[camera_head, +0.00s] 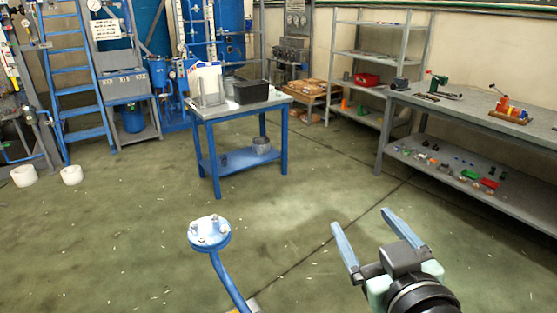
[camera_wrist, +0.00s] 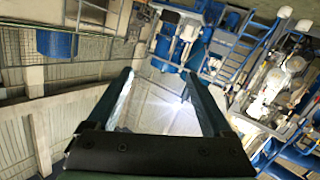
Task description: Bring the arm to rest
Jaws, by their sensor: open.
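My gripper (camera_head: 367,238) is at the lower right of the head view, held above the green floor. Its two blue-grey fingers are spread apart with nothing between them. In the wrist view my gripper (camera_wrist: 160,85) also shows open and empty, with its fingers pointing away from the camera. The wrist view looks tilted across the room, toward a pale wall and blue equipment. Nothing is touching the fingers in either view.
A blue flanged pipe (camera_head: 209,233) rises from the floor left of my gripper. A blue table (camera_head: 240,110) stands mid-room. A grey workbench (camera_head: 470,115) with tools is at right, and shelving (camera_head: 365,55) behind. A blue ladder (camera_head: 75,75) is at left. Floor between is clear.

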